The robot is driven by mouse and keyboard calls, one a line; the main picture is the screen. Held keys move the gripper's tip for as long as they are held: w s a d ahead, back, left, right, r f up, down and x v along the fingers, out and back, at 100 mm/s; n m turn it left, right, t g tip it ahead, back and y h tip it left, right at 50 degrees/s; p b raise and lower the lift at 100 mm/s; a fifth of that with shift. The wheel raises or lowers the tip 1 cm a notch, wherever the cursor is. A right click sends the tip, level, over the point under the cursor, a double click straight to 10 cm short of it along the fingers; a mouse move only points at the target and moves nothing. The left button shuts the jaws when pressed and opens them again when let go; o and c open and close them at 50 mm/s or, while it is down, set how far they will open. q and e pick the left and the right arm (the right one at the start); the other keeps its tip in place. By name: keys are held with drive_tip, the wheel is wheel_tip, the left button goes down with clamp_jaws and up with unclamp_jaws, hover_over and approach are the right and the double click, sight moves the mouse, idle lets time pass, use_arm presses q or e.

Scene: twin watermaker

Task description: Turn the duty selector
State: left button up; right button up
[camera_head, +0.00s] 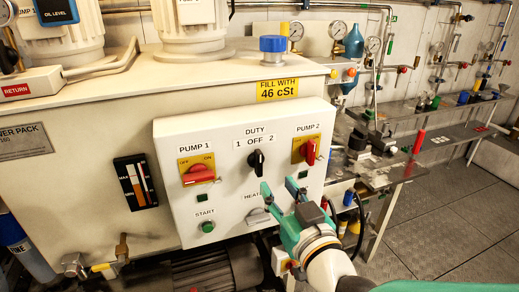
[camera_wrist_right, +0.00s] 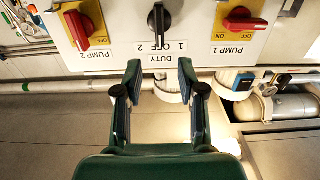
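The duty selector (camera_head: 256,161) is a black rotary knob under the label "DUTY 1 OFF 2" on the white control panel (camera_head: 230,213). Its handle looks roughly upright, in line with OFF. In the right wrist view the panel is upside down, and the duty selector (camera_wrist_right: 158,18) shows at the top centre, beyond the fingertips. My right gripper (camera_head: 279,187) is open and empty, in front of the panel below and right of the knob. In the wrist view the fingers of the right gripper (camera_wrist_right: 159,68) are apart, with a gap to the knob. My left gripper is not in view.
Red switches for PUMP 1 (camera_head: 198,174) and PUMP 2 (camera_head: 310,151) flank the knob on yellow plates. A green START button (camera_head: 207,226) and a HEATER knob (camera_head: 258,215) sit lower on the panel. A workbench (camera_head: 385,178) stands to the right.

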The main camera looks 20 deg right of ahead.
sight(260, 161)
drive_tip(key=w+p, duration=0.1)
drive_tip(key=w, duration=0.9)
drive_tip(key=shift+w+a+p, duration=0.2)
drive_tip(key=shift+w+p, duration=0.1)
drive_tip(key=shift+p, duration=0.1)
clamp_jaws()
